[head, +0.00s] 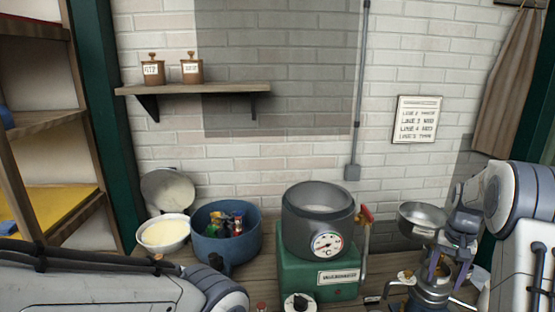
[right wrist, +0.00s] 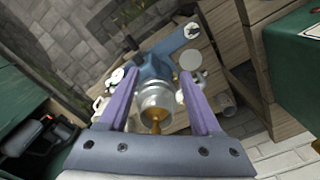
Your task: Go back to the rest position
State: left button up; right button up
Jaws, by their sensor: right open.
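My right gripper (head: 452,268) points down at the right of the counter in the head view, above and in front of a shiny metal vessel (head: 428,294) with side handles. In the right wrist view its two purple fingers (right wrist: 158,80) stand wide apart with nothing gripped. A silver cylinder (right wrist: 157,98) with a brown stem shows between and beyond them; I cannot tell whether they touch it. My left arm crosses the lower left of the head view, and its gripper is out of frame.
A green heater (head: 300,272) with a grey pot (head: 318,225) and dial stands mid-counter. Left of it are a blue tub (head: 243,242) of small colored items and a white bowl (head: 164,236). A metal pan (head: 421,217) is at right. A wall shelf (head: 190,88) holds two jars.

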jog(key=s+a+n+t, duration=0.15)
jog(key=s+a, duration=0.25)
jog(key=a, duration=0.5)
jog(key=s+a+n, duration=0.3)
jog(key=s+a, duration=0.1)
jog(key=a, duration=0.5)
jog(key=s+a+r+n, duration=0.2)
jog(key=s+a+n, duration=0.3)
jog(key=s+a, duration=0.4)
jog(key=s+a+r+n+g+y, duration=0.1)
jog(key=s+a+r+n, duration=0.2)
jog(key=s+a, duration=0.7)
jog(key=shift+s+a+r+n, duration=0.15)
jog(key=shift+s+a+n, duration=0.15)
jog(key=shift+s+n, duration=0.8)
jog(key=shift+s+g, duration=0.15)
jog(key=shift+g, duration=0.1)
